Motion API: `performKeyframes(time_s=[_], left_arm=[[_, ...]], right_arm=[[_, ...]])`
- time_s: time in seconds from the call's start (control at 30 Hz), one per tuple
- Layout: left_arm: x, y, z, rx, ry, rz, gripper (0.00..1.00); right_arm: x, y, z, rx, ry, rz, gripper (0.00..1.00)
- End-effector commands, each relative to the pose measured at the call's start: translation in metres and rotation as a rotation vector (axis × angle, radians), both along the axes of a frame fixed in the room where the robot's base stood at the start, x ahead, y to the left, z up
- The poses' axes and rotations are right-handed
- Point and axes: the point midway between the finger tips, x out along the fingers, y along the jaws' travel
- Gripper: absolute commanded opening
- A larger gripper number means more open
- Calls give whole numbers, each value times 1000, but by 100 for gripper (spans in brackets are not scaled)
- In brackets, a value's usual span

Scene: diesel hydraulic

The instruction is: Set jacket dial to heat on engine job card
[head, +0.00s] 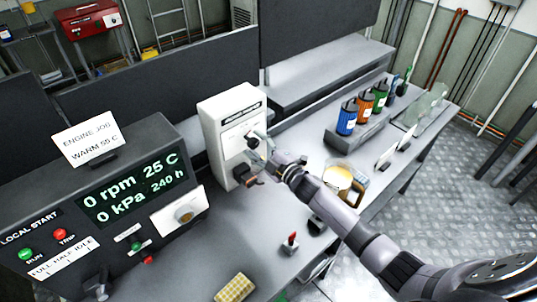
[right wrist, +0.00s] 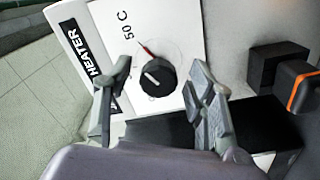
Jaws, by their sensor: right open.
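The job card (head: 87,138) stands on the grey console at the left and reads "ENGINE JOB WARM 55 C". The white jacket heater box (head: 222,122) stands on the bench at centre. A red mark (right wrist: 146,49) and "50 C" are printed near the dial. My right gripper (right wrist: 160,80) is open, with one finger on each side of the dial in the picture and visible gaps. In the head view my right gripper (head: 257,153) partly hides the box front. My left gripper is not in view.
The console display (head: 135,188) reads 0 rpm, 25 C, 0 kPa, 240 h. A black block with an orange-edged knob (right wrist: 298,85) sits beside the dial.

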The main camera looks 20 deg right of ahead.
Motion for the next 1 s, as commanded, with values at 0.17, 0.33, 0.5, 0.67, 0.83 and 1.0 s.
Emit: performKeyframes(time_s=[0.17, 0.33, 0.5, 0.67, 0.83, 1.0], left_arm=[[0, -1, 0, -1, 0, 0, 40], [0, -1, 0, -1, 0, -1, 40], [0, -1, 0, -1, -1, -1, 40], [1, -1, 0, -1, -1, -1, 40], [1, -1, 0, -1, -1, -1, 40], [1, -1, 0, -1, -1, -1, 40]], right_arm=[[-34, -12, -2, -1, 3, 0, 51], [-68, -24, -2, -2, 4, 0, 51], [-91, -33, -2, 0, 4, 0, 51], [-101, -37, -1, 0, 2, 0, 51], [-103, -38, 0, 0, 2, 0, 51], [-103, -38, -1, 0, 1, 0, 51]])
